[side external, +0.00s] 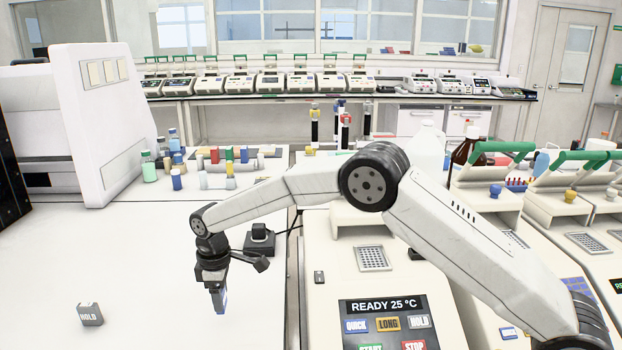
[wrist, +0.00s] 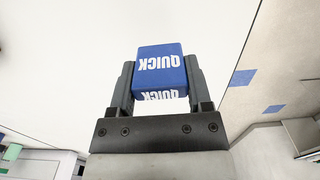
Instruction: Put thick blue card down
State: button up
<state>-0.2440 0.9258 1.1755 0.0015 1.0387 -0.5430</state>
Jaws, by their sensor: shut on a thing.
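The thick blue card (wrist: 161,66) is a blue block with "QUICK" in white on its faces. My gripper (wrist: 160,88) is shut on it, with one dark finger on each side in the wrist view. In the side external view my gripper (side external: 217,288) points down over the white bench top (side external: 150,260), and the blue card (side external: 219,300) shows as a narrow blue strip between the fingers. I cannot tell whether the card touches the bench.
A grey "HOLD" block (side external: 90,314) stands on the bench to the left. A cycler with a "READY 25 °C" panel (side external: 384,322) is to the right. A small black device (side external: 259,238) sits behind my gripper. Bottles and coloured tubes (side external: 230,160) stand farther back. The bench between is clear.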

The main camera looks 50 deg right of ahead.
jog(key=shift+f, duration=0.1)
jog(key=shift+w+f, duration=0.15)
jog(key=shift+f, duration=0.05)
jog(key=shift+w+f, duration=0.1)
jog(key=shift+f, duration=1.45)
jog(key=shift+f, duration=0.15)
jog(key=o, duration=1.2)
jog(key=shift+o, duration=0.2)
notch_tip(320, 180, up, 12)
jog(key=shift+r, duration=0.15)
